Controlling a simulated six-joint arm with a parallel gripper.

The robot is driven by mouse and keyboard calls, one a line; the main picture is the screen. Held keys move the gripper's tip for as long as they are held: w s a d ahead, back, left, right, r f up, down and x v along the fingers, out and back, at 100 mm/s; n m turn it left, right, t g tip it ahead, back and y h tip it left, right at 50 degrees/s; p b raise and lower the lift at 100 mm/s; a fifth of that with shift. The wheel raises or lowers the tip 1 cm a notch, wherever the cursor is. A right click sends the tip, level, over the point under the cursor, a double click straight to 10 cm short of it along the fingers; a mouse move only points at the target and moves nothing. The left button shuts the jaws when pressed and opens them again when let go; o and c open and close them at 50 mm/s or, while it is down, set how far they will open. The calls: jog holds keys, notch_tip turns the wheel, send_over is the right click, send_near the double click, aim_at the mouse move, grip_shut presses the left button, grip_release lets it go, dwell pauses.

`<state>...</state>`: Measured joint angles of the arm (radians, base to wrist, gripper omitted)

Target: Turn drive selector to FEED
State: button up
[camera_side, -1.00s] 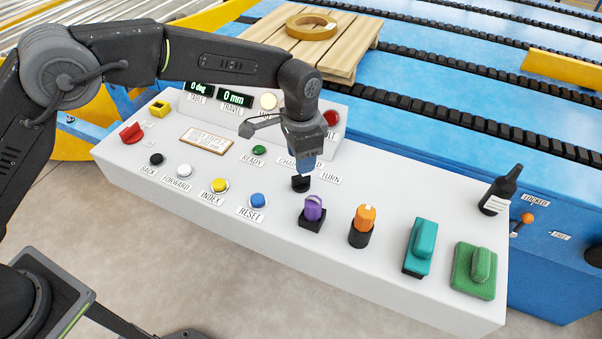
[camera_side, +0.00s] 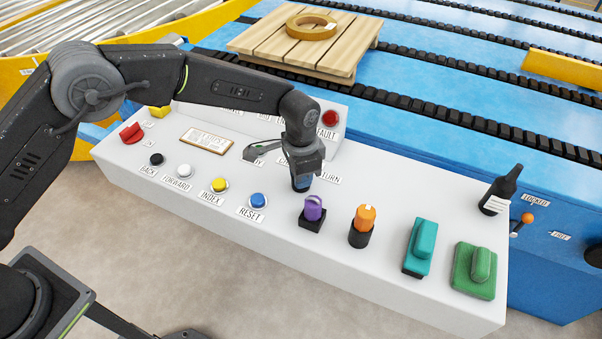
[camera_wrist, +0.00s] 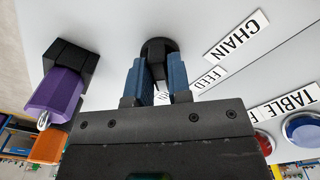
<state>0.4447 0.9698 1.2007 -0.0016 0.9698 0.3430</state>
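The drive selector is a small black knob (camera_wrist: 158,47) on the white panel, beside the CHAIN (camera_wrist: 237,35) and FEED (camera_wrist: 211,80) labels. My gripper (camera_side: 301,186) points down over it and hides it in the side view. In the wrist view, the two blue fingers of my gripper (camera_wrist: 157,78) stand apart on either side of the knob's dark raised part. I cannot tell whether they press on it. The knob's pointing direction is not clear.
A purple knob (camera_side: 314,208) stands close to the right of my gripper, then an orange knob (camera_side: 363,222), a teal handle (camera_side: 421,242) and a green one (camera_side: 478,271). Blue (camera_side: 258,201) and yellow (camera_side: 219,186) buttons lie to the left. A black bottle (camera_side: 502,186) stands at the panel's right end.

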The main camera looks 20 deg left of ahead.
grip_shut()
jog(key=shift+n, duration=0.3)
jog(key=n, duration=0.4)
jog(key=shift+n, duration=2)
jog(key=shift+o, duration=2.3)
grip_release()
jog(key=shift+r, duration=0.1)
